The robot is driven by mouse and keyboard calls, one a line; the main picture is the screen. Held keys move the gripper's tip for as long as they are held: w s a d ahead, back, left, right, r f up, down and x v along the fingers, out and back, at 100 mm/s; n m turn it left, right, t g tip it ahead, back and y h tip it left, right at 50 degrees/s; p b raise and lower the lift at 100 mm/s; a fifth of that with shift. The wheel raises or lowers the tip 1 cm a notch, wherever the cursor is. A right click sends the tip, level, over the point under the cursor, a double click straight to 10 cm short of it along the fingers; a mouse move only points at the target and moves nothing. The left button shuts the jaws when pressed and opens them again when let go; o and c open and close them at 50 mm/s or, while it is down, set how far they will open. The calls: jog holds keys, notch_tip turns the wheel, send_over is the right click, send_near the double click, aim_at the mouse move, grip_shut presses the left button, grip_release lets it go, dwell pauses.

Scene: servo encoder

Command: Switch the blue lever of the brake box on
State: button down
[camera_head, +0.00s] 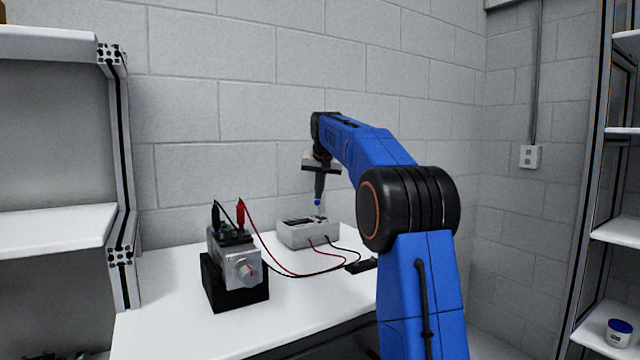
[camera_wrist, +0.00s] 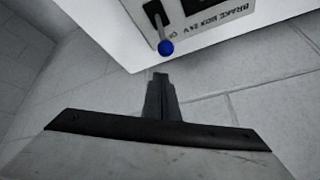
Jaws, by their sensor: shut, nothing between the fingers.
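The brake box (camera_head: 300,234) is a light grey box standing on the white table near the wall. Its lever has a metal stalk and a round blue knob (camera_head: 317,203), upper right on the box. In the wrist view the blue knob (camera_wrist: 166,47) sits at the end of its stalk, which comes out of a dark slot beside the printed label. My gripper (camera_head: 319,197) points down over the box, shut and empty. In the wrist view my gripper's tips (camera_wrist: 160,76) are close to the knob; contact cannot be told.
A servo motor (camera_head: 238,262) on a black block stands left of the box. Red and black cables (camera_head: 290,273) loop over the table (camera_head: 160,300) between them. Shelves stand at left and right. A block wall (camera_head: 230,100) is close behind the box.

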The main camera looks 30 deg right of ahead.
jog(key=shift+s+a+r, duration=0.2)
jog(key=shift+s+a, duration=0.15)
jog(key=shift+s, duration=0.3)
jog(key=shift+s+a+f, duration=0.25)
jog(key=shift+s+a, duration=0.2)
jog(key=shift+s, duration=0.2)
jog(key=shift+s, duration=0.1)
jog(key=shift+s+r+t, duration=0.1)
jog(key=shift+s+t, duration=0.05)
jog(key=shift+t, duration=0.25)
